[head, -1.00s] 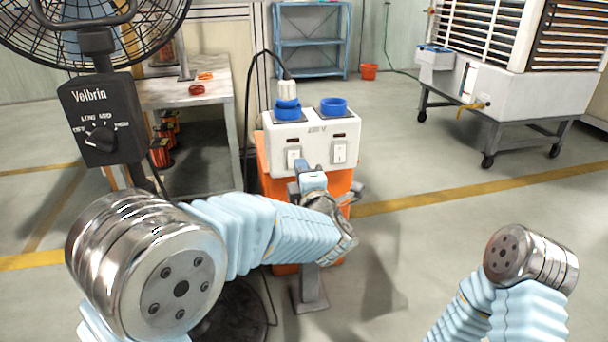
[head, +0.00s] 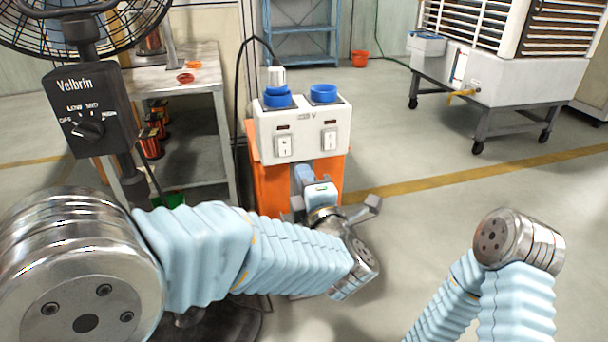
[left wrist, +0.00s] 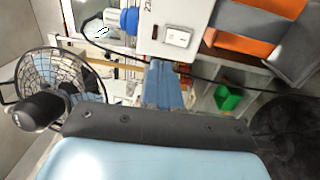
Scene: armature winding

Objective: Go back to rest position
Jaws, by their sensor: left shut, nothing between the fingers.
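My left gripper (head: 304,176) is in front of the orange stand, just below the white socket box, and its fingers are shut with nothing in them. The shut fingers also show in the left wrist view (left wrist: 163,84), apart from the box. The white socket box (head: 303,128) has two blue sockets and two rocker switches; part of it shows in the left wrist view (left wrist: 170,22). A white plug (head: 276,77) with a black cable sits in the left blue socket. My right arm shows at the lower right, but its gripper is out of view.
A black fan with a control box (head: 88,110) stands at the left. Behind it is a metal table (head: 190,78) with copper coils below. A wheeled air cooler (head: 510,72) stands at the back right. The floor between is clear.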

